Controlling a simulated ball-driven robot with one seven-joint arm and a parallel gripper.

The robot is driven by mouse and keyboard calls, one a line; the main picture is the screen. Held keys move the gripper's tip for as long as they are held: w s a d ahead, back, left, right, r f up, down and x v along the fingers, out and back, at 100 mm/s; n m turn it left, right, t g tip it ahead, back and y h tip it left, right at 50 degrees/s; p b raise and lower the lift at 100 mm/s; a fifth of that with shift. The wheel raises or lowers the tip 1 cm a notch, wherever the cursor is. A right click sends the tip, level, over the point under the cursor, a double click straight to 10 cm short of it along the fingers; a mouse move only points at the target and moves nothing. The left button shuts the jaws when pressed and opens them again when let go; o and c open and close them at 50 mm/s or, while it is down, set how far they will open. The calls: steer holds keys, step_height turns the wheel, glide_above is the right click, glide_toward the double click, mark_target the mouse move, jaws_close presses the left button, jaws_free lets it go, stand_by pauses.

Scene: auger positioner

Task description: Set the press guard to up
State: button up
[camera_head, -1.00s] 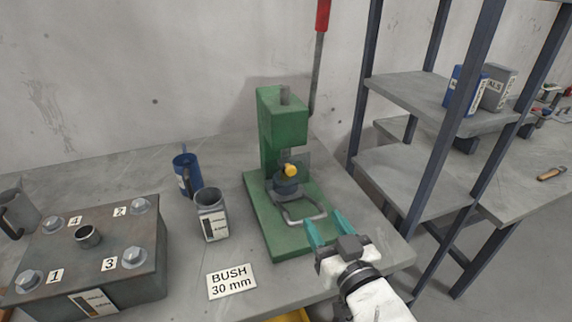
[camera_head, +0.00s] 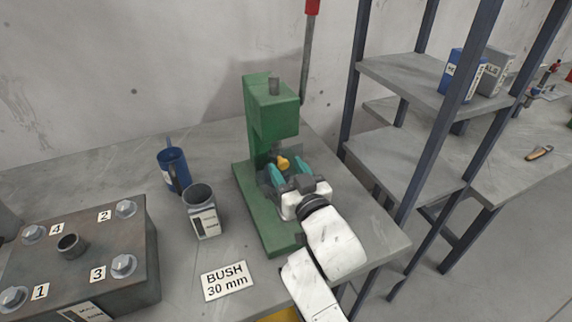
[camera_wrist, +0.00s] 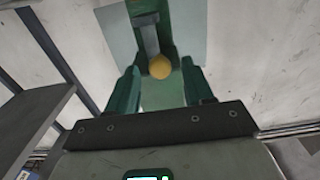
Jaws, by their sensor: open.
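The green press (camera_head: 272,108) stands on the bench near the wall. A clear, pale panel that looks like its guard (camera_wrist: 117,38) shows in the wrist view, in front of the press column. A yellow knob (camera_head: 283,162) sits at the front of the press, low under its head; it also shows in the wrist view (camera_wrist: 160,67). My gripper (camera_head: 287,170) is open at the press front, its teal fingers on either side of the knob. In the wrist view I cannot tell whether they touch it. My gripper hides the looped metal bar at the press base.
A red-handled lever (camera_head: 308,50) rises behind the press. A "BUSH 30 mm" card (camera_head: 227,281) lies in front. A shelf rack (camera_head: 410,160) stands right.

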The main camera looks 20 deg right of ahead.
steer(key=shift+w, duration=0.55)
jaws_close()
stand_by(0.4)
